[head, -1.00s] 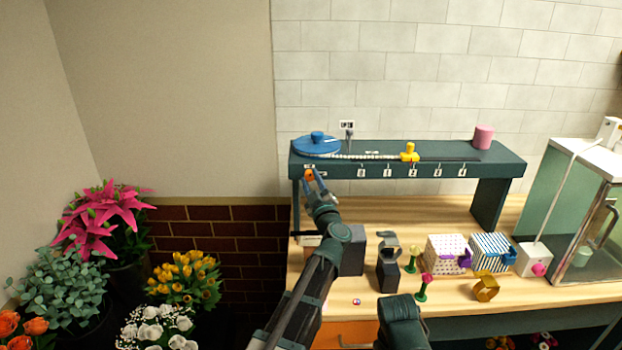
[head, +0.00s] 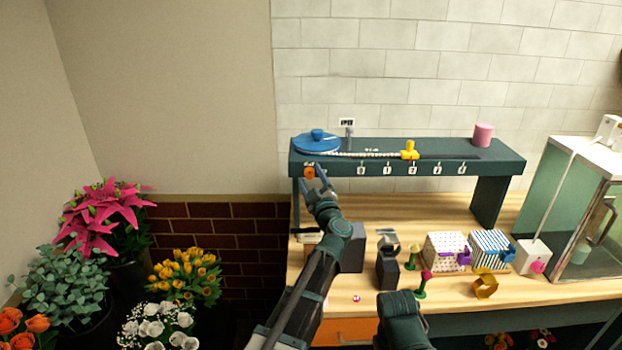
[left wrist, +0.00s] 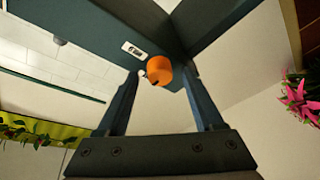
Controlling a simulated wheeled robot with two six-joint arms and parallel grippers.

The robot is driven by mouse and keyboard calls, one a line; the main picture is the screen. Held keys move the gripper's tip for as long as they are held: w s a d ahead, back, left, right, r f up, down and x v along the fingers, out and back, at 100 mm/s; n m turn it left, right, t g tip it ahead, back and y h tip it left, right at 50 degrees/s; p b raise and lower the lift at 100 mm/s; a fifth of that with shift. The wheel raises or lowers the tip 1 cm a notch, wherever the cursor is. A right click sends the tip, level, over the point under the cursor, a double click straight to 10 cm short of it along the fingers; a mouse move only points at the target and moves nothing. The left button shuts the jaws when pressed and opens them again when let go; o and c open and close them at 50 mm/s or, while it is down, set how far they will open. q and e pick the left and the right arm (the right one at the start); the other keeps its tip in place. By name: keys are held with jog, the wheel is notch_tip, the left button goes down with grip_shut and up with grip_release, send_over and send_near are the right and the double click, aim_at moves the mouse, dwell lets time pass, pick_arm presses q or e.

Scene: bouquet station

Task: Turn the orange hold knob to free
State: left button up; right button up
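The orange hold knob (head: 309,172) sits at the left end of the front face of a dark raised shelf (head: 345,169). My left gripper (head: 316,176) is at the knob, its fingers apart. In the left wrist view the knob (left wrist: 159,70) lies between the two fingertips, with a visible gap on each side. A small white label (left wrist: 132,49) is beside the knob; I cannot read it. A dark part of my right arm shows at the bottom of the head view, but its fingers do not.
On the shelf are a blue disc (head: 317,143), a beaded strand (head: 365,154), a yellow slider (head: 410,150) and a pink cylinder (head: 483,134). Patterned boxes (head: 446,252) stand on the wooden table below. A glass cabinet (head: 580,215) is at the right, flowers (head: 102,220) at the left.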

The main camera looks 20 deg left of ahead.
pick_arm(q)
jog(key=b+v, duration=0.2)
jog(key=v, duration=1.2)
jog(key=shift+b, duration=0.3)
jog(key=shift+r, duration=0.1)
